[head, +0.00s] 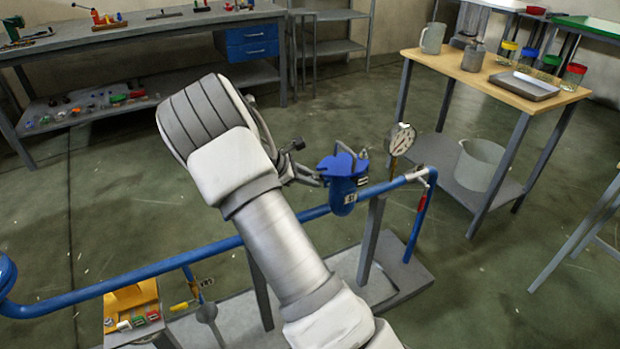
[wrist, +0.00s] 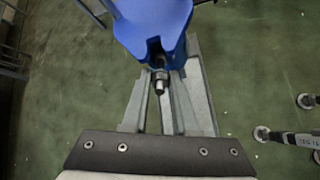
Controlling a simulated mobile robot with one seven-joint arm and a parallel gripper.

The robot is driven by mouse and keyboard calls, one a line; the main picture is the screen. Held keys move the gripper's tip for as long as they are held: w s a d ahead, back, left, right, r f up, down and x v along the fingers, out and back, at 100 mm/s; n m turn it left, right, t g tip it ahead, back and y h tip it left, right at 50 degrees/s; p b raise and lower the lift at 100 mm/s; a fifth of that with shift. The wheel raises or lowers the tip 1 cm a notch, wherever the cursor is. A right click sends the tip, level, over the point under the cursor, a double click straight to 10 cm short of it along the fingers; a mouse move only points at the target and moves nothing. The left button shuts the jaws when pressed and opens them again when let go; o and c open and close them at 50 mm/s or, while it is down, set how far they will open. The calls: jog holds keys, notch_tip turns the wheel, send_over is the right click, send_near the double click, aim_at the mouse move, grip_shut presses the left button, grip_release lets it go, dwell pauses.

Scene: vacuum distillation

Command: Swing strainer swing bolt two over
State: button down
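The blue strainer (head: 343,185) sits on the blue pipe in the head view, its blue top (head: 343,164) raised above the body. In the wrist view the strainer (wrist: 158,30) is at the top, with a dark slot in its near side. A swing bolt (wrist: 160,78) with a metal nut sticks out of this slot towards me. My gripper (head: 312,178) is close beside the strainer's left side in the head view. Grey bars lie on both sides of the bolt in the wrist view; whether the fingers touch the bolt cannot be told.
The blue pipe (head: 150,270) crosses low in front, with a round gauge (head: 401,139) right of the strainer. A grey skid (head: 405,277) lies beneath. A wooden-topped table (head: 490,78) with jars stands at right, a workbench (head: 140,32) at back left. Green floor between is clear.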

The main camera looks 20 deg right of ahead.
jog(key=shift+d+r+y+p, duration=0.15)
jog(key=shift+r+y+p, duration=0.2)
jog(key=shift+p, duration=0.55)
jog(key=shift+y+p, duration=0.35)
jog(key=shift+p, duration=0.5)
jog(key=c, duration=0.9)
grip_release()
jog(key=shift+c, duration=0.2)
jog(key=p+v, duration=0.3)
jog(key=v, duration=1.4)
jog(key=shift+r+p, duration=0.15)
jog(key=shift+p, duration=0.2)
